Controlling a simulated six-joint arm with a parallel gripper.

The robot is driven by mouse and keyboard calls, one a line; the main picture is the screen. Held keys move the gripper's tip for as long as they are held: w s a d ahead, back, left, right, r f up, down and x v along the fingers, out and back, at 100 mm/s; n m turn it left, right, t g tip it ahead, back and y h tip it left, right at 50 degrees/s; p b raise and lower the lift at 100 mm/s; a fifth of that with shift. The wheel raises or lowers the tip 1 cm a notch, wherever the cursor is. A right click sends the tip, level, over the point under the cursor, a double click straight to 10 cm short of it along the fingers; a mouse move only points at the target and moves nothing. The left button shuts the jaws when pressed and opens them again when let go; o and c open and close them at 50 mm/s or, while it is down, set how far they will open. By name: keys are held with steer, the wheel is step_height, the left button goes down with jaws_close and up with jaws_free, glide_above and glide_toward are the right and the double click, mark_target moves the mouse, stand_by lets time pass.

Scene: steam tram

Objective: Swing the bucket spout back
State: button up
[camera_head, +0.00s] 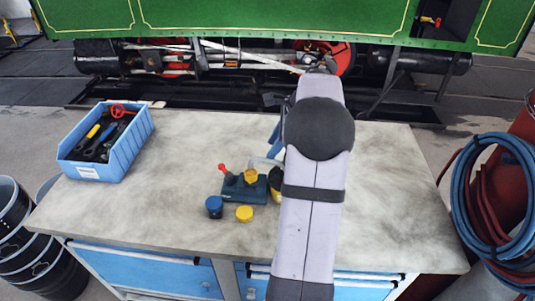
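A small dark teal fixture (240,192) stands on the bench, left of my arm. It has a red-tipped lever (223,170) and a yellow cap (251,176) on top. A pale curved pipe (262,162), possibly the spout, bends rightward and runs behind my arm. Its far end is hidden, and I cannot tell which way it points. A yellow and black part (275,182) shows beside it, partly covered. My arm crosses the view and hides most of my gripper. Only a bluish piece near the pipe shows at the arm's left edge, and I cannot make out the fingers.
A blue cap (214,207) and a yellow cap (244,214) sit in front of the fixture. A blue tool bin (128,160) is at the bench's (130,225) back left. Black buckets (30,250) stand left; blue hose (490,200) coils hang right. The green tram (270,15) is behind.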

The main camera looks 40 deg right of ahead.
mark_target(267, 160)
steer(key=shift+d+p+x, duration=0.2)
steer(key=shift+p+x, duration=0.35)
steer(key=shift+x, duration=1.2)
steer(key=shift+d+p+x, duration=0.15)
steer(key=shift+p+x, duration=0.4)
steer(key=shift+x, duration=1.2)
steer(key=shift+w, duration=0.1)
jaws_close()
